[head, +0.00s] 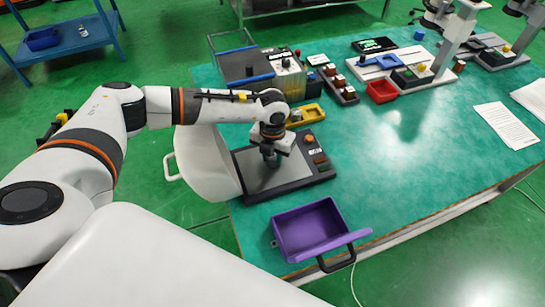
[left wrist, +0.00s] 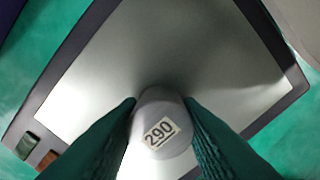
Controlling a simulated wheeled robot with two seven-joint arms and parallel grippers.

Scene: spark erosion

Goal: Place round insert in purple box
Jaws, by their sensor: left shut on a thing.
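The round insert (left wrist: 160,125) is a grey cylinder with a white label reading 290 on its top. In the left wrist view it sits between the two green fingers of my left gripper (left wrist: 163,118), which is shut on it. In the head view my left gripper (head: 271,158) points down over a dark-framed plate with a grey surface (head: 250,177). I cannot tell whether the insert touches the plate. The purple box (head: 305,229) stands open and empty at the table's near edge, nearer to me than the plate. My right gripper is not in view.
A red bin (head: 382,91) is farther back.

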